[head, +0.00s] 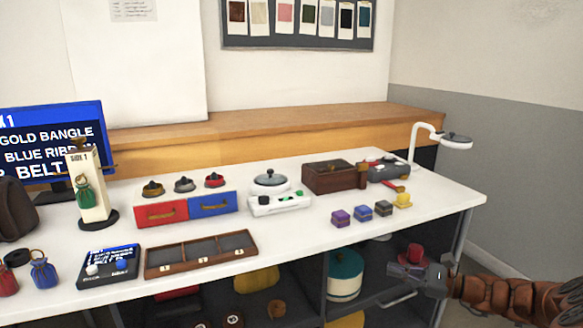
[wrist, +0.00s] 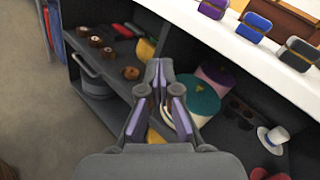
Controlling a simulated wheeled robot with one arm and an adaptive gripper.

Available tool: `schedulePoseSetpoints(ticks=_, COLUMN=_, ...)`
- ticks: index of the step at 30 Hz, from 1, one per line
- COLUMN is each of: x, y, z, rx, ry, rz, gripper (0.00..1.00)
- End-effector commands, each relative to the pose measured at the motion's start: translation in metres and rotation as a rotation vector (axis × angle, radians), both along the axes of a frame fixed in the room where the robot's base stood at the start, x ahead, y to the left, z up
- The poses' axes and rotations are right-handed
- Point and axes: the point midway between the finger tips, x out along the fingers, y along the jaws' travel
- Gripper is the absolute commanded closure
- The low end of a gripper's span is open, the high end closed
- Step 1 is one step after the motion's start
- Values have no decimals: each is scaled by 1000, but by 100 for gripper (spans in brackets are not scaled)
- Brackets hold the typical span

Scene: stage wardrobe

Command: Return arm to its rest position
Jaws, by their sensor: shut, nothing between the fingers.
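My gripper (head: 388,272) is at the lower right of the head view, low in front of the table's right end and beside the open shelves. In the wrist view my gripper (wrist: 159,68) has its fingertips together with nothing between them. My arm reaches in from the right edge of the head view. No object touches the fingers as far as I can see.
The white table (head: 420,190) bears a compartment tray (head: 200,254), a brown chest (head: 330,177), small boxes and a desk lamp (head: 455,141). The shelves below hold a teal round box (head: 345,272) and a white hat (wrist: 272,138). Open floor (wrist: 35,110) lies left in the wrist view.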

Motion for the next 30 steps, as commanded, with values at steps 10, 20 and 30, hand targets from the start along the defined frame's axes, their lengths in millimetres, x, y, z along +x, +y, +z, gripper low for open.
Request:
schedulePoseSetpoints(ticks=10, x=-76, y=130, z=120, rx=-250, ry=-153, rz=366, gripper=100)
schedulePoseSetpoints(ticks=20, x=-174, y=197, z=183, rx=-523, ry=-288, rz=676, gripper=100)
schedulePoseSetpoints(ticks=30, x=-272, y=208, z=222, rx=-830, ry=-408, rz=958, gripper=100)
